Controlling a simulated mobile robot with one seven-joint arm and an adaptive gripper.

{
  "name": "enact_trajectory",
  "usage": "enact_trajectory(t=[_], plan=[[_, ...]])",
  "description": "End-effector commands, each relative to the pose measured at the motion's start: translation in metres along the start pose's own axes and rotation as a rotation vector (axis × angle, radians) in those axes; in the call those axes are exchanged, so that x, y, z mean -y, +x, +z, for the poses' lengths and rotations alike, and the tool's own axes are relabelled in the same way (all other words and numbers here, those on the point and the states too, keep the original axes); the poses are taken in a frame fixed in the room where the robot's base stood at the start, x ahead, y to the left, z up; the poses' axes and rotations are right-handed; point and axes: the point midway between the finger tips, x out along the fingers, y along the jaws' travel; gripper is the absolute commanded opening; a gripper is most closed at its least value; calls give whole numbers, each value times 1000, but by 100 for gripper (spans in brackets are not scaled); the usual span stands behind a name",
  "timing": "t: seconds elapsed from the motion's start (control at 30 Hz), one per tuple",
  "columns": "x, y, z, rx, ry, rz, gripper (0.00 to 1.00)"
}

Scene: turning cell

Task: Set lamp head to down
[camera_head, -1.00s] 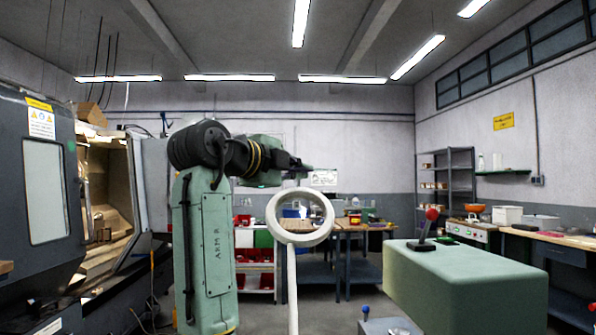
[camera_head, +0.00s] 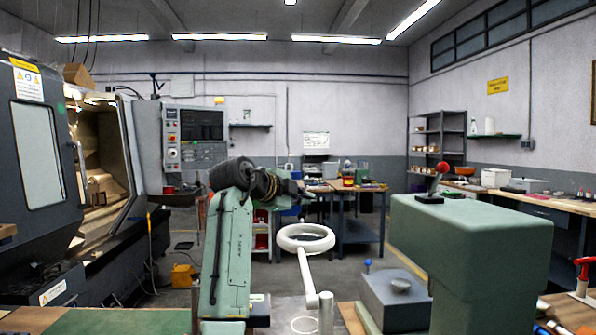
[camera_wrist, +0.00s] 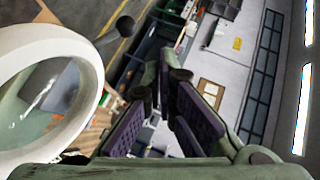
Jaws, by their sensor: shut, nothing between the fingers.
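The lamp head is a white ring (camera_head: 305,248) on a white arm (camera_head: 307,272) that slants up from a short post (camera_head: 326,312). In the head view the ring looks like a flat oval, lying nearly level. In the wrist view the ring (camera_wrist: 93,75) is large at the left, close to the camera, with its lens inside it. My gripper (camera_head: 308,190) is above and behind the ring in the head view, apart from it as far as I can tell. In the wrist view my gripper (camera_wrist: 165,85) is right of the ring, with nothing between its purple-padded fingers.
A green machine block (camera_head: 470,225) with a red-knobbed lever (camera_head: 442,167) stands to the right. A grey box (camera_head: 395,300) with a blue knob stands near the lamp post. The open lathe (camera_head: 100,190) is at the left. Workbenches (camera_head: 345,188) stand at the back.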

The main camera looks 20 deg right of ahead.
Motion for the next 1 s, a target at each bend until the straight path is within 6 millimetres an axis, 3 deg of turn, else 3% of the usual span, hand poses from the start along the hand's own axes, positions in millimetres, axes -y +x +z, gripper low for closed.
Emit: enact_trajectory(t=[0.43, 1.0], plan=[[-40, 24, 20, 1, -193, 240, 0], [-47, 27, 22, 1, -218, 273, 0]])
